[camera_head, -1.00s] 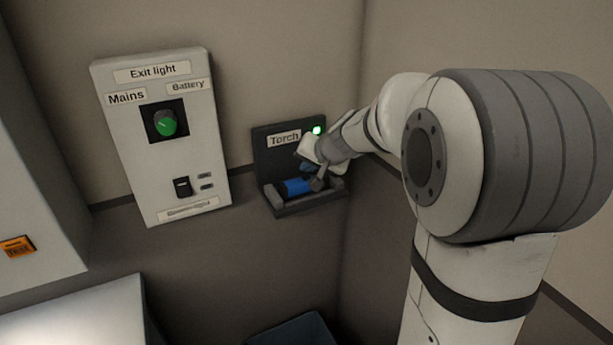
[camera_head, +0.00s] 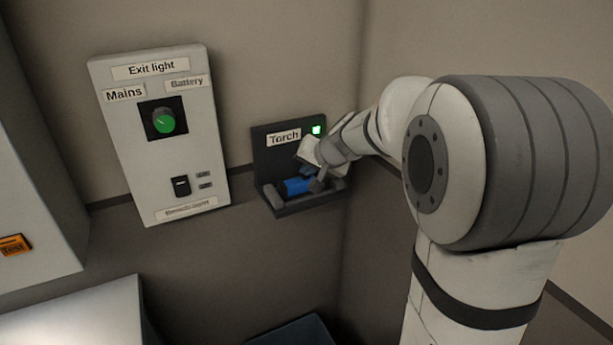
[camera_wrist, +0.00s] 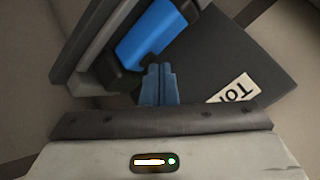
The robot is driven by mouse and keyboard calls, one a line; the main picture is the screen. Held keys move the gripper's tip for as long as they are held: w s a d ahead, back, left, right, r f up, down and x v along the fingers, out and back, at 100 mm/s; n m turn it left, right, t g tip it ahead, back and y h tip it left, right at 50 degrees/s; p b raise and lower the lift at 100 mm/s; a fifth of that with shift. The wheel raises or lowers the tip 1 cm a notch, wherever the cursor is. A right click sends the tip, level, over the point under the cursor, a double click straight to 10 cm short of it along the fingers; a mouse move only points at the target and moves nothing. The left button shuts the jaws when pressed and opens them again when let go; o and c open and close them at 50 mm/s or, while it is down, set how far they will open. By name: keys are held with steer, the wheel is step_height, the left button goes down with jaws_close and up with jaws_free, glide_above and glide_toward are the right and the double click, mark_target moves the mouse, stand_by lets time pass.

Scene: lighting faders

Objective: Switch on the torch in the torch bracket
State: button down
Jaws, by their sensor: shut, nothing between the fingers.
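The torch (camera_head: 297,187) has a blue body and lies in the dark torch bracket (camera_head: 275,150), which is labelled "Torch" and fixed to the wall. My gripper (camera_head: 312,176) is at the bracket over the torch's right part. In the wrist view my gripper (camera_wrist: 158,72) has its blue fingers together, empty, close beside the torch's black end. I cannot tell whether they touch it. The torch's switch and lens are not clearly visible.
The exit light panel (camera_head: 122,80) is on the wall to the left, with a green knob (camera_head: 164,121) and a black rocker switch (camera_head: 180,186). An orange button (camera_head: 14,245) is at the far left. A dark bin (camera_head: 295,331) is below. The right wall is close to my arm.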

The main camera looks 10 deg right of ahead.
stand_by(0.3)
steer(key=shift+r, duration=0.55)
steer(key=shift+p, duration=0.3)
step_height(320, 180, up, 6)
steer(key=p, duration=0.4)
steer(key=s+f+n+g+h, duration=0.1)
steer(key=s+f+n+g, duration=0.1)
steer(key=s, duration=1.3)
steer(key=s+f+n+g+h, duration=0.2)
steer(key=s+f, duration=0.3)
steer(key=s, duration=1)
steer(key=shift+s+d+f+n+g, duration=0.2)
steer(key=shift+s+n+g, duration=0.2)
steer(key=shift+g, duration=0.5)
